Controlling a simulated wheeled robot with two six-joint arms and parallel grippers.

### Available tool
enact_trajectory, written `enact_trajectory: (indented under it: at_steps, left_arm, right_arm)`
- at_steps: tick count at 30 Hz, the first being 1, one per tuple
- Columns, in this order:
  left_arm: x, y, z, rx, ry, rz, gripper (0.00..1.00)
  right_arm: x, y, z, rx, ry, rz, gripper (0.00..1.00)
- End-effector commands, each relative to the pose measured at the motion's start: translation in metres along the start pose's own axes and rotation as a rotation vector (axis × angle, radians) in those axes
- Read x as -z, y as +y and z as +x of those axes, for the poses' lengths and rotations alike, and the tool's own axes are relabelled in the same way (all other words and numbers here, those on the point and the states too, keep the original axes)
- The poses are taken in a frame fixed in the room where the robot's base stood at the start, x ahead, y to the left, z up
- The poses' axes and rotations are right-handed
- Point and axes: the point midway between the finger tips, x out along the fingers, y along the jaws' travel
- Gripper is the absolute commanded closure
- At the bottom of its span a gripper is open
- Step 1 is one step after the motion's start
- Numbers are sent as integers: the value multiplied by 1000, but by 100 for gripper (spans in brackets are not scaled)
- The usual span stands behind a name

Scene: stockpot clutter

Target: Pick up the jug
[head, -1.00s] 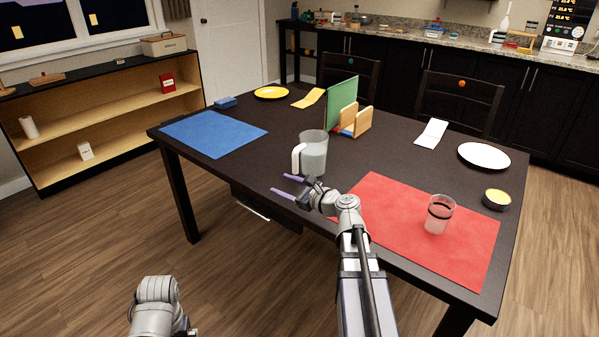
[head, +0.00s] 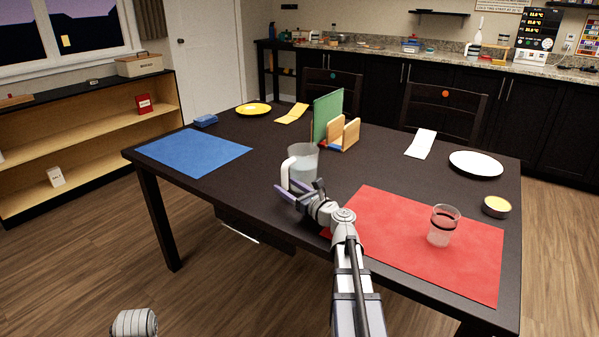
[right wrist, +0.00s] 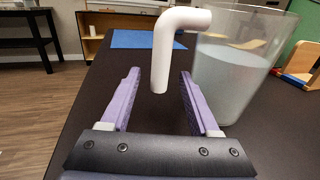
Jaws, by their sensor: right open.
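The jug (head: 304,163) is a clear vessel with a white handle, standing upright on the dark table near its front edge. In the right wrist view the jug (right wrist: 232,72) is at the upper right, with pale contents. Its white handle (right wrist: 162,62) points toward the camera and lies between my right gripper's two purple fingers (right wrist: 160,92). My right gripper (head: 298,192) is open at the handle, and I cannot tell whether a finger touches it. In the head view the gripper partly hides the jug's lower part. My left gripper is not in view; only part of my left arm shows.
A red mat (head: 420,240) with a clear glass (head: 442,226) lies right of my right arm. A wooden holder (head: 345,133) with a green board (head: 327,115) stands behind the jug. A blue mat (head: 193,152) lies left. A white plate (head: 476,163) is at right.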

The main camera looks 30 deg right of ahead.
Motion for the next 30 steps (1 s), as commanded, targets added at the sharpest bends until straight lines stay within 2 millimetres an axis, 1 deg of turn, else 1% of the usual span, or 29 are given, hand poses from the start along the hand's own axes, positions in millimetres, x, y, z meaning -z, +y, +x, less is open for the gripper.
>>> enact_trajectory:
  at_steps: [2, 5, 9, 13, 15, 20, 23, 30]
  left_arm:
    - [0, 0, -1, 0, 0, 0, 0]
    - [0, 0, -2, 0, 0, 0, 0]
    - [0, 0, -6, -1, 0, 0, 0]
    - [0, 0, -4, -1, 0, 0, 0]
    - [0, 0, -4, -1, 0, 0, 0]
    - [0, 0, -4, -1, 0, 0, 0]
    - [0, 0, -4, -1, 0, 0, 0]
    - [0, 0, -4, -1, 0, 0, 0]
  right_arm:
    - [-1, 0, 3, -1, 0, 0, 38]
    - [-2, 0, 12, -2, 0, -1, 38]
    - [-5, 0, 33, -3, 0, -1, 38]
    - [-4, -1, 49, -2, 0, -1, 38]
    - [-4, 0, 52, -1, 0, -1, 38]
    - [-4, 1, 51, 0, 0, -1, 38]
    - [-4, 1, 51, 0, 0, -1, 47]
    - [-4, 0, 51, 0, 0, -1, 74]
